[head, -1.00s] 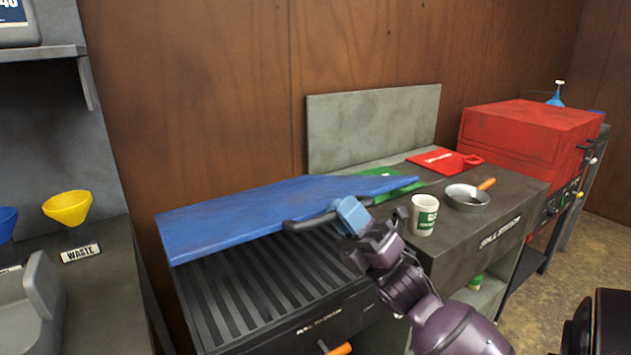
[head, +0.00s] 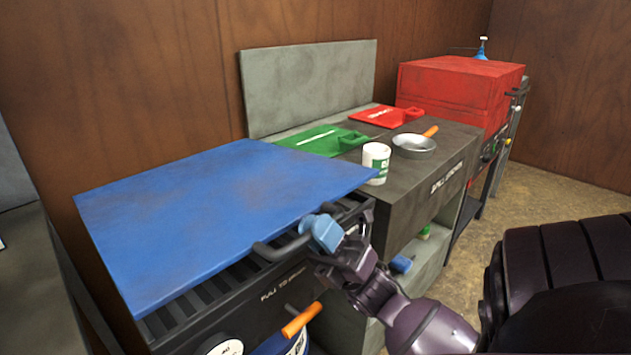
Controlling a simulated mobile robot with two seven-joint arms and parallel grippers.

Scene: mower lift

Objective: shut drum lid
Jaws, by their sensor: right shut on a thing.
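The blue lid (head: 225,205) lies as a broad, nearly flat panel over the dark slatted grill body (head: 215,310). Some slats show below its front edge, so a gap is visible between lid and body there. A dark bar handle (head: 278,250) runs along the front of the lid. My right gripper (head: 321,233), with light blue fingertips, is shut on the handle near its right end. The fingers hide part of the bar. My left gripper is out of view.
A red box-shaped grill (head: 460,90) stands beyond. An orange handle (head: 301,320) sticks out at the front.

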